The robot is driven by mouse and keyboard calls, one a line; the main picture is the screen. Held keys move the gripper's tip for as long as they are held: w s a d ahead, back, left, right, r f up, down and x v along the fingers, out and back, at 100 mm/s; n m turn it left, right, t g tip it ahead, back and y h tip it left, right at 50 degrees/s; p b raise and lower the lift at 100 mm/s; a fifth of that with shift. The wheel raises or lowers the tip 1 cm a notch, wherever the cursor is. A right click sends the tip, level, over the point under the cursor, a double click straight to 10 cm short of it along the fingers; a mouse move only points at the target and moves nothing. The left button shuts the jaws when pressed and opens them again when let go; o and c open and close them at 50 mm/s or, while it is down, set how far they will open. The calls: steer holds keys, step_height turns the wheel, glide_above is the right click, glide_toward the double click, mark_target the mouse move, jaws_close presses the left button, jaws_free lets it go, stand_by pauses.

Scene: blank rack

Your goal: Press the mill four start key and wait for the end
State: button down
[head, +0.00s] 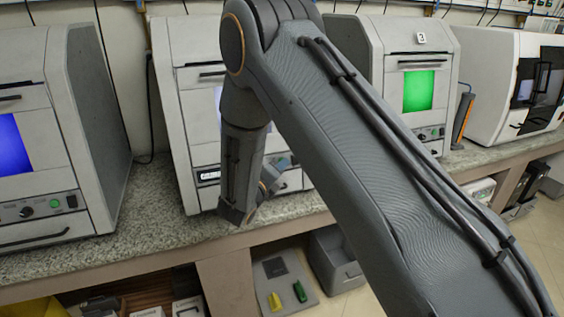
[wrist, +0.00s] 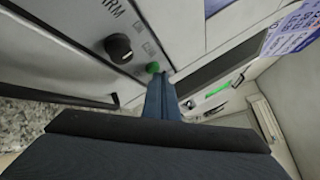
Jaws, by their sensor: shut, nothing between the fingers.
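My gripper (wrist: 162,98) is shut and empty in the wrist view, its fingertips close to a round green key (wrist: 153,68) on a pale control panel. I cannot tell whether they touch it. A black knob (wrist: 118,48) sits beside the key. In the head view my arm covers much of the middle mill (head: 180,50), including its number and key. The mill to its right (head: 370,70) bears a number 3 and has a lit green window. The left mill (head: 20,80) has a blue window and a green key (head: 55,203); no number shows on it.
The mills stand on a speckled counter (head: 150,205). A white machine (head: 500,75) with a dark window stands at the far right. Below the counter are a grey bin (head: 335,262) and a panel with yellow and green items (head: 285,285).

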steer(key=shift+s+d+r, duration=0.15)
steer(key=shift+s, duration=0.4)
steer(key=s+p, duration=0.1)
steer(key=s+d+p, duration=0.1)
steer(key=s, duration=0.1)
steer(key=s+r+p, duration=0.1)
steer(key=shift+s+d, duration=0.15)
steer(key=shift+s, duration=0.2)
steer(key=shift+d, duration=0.1)
stand_by(0.4)
